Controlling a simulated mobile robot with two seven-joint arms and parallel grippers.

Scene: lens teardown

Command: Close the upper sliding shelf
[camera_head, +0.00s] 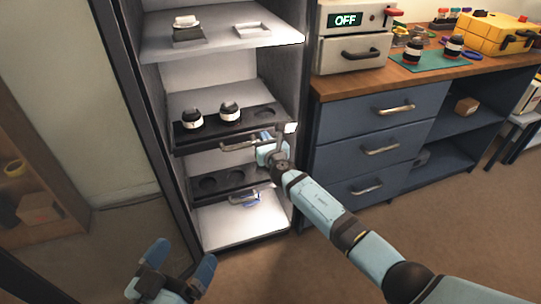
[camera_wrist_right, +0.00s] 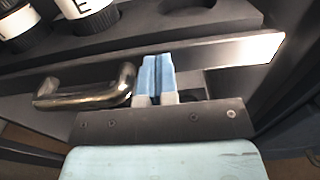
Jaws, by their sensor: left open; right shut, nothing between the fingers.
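The upper sliding shelf (camera_head: 259,115) is a dark tray with round recesses in the open cabinet. Two black-and-white lens parts (camera_head: 230,111) stand in it. Its metal handle (camera_head: 238,145) is on the front and also shows in the right wrist view (camera_wrist_right: 90,97). I cannot tell exactly how far the shelf stands out. My right gripper (camera_head: 264,137) is at the shelf front, just right of the handle. In the right wrist view its blue fingertips (camera_wrist_right: 155,73) are together, empty and up against the front; contact is unclear. My left gripper (camera_head: 181,262) is open and empty, low in front of the cabinet.
A lower sliding shelf (camera_head: 256,174) with empty recesses is underneath, with its own handle (camera_head: 244,196). A fixed white shelf (camera_head: 215,42) above holds small items. The cabinet's dark-framed door (camera_head: 150,120) stands open at left. Blue drawers (camera_head: 372,150) stand at right.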

